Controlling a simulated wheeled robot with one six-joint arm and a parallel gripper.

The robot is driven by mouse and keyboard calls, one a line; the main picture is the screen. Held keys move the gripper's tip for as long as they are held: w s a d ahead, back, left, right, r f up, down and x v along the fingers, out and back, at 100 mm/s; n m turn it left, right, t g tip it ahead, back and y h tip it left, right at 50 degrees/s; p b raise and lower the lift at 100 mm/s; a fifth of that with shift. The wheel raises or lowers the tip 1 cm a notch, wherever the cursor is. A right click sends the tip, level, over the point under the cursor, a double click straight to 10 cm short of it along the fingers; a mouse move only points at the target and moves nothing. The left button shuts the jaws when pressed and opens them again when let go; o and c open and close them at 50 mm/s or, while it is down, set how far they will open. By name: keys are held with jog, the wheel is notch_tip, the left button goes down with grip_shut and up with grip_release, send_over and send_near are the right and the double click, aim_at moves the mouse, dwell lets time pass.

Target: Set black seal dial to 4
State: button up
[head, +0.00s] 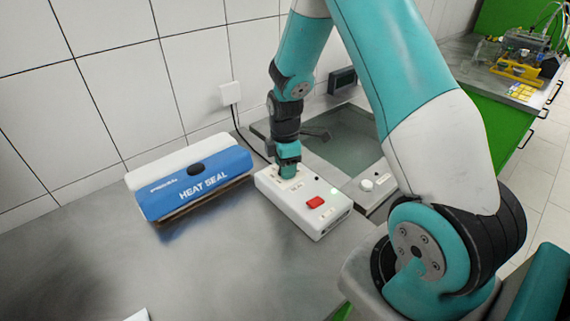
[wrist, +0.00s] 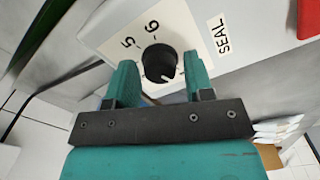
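A white line on the knob slants toward the lower right of the picture. My gripper (wrist: 160,78) is open, with one finger on each side of the knob and gaps visible. In the head view my gripper (head: 288,168) points down at the far end of the white control box (head: 310,218) and hides the dial.
A blue and white heat sealer (head: 195,187) lies left of the box. A red button (head: 315,202) sits on the box's near end. A sink-like basin (head: 350,140) and a unit with a white knob (head: 366,185) are to the right.

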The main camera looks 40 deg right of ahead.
jog(key=c, duration=0.6)
jog(key=shift+o, duration=0.2)
jog(key=m, duration=0.6)
jog(key=shift+m, duration=0.3)
jog(key=m, duration=1.3)
jog(key=shift+r+m, duration=0.1)
jog(key=shift+m, duration=0.2)
jog(key=m, duration=0.6)
jog(key=shift+w, duration=0.1)
jog(key=shift+m, duration=0.4)
jog(key=shift+d, duration=0.1)
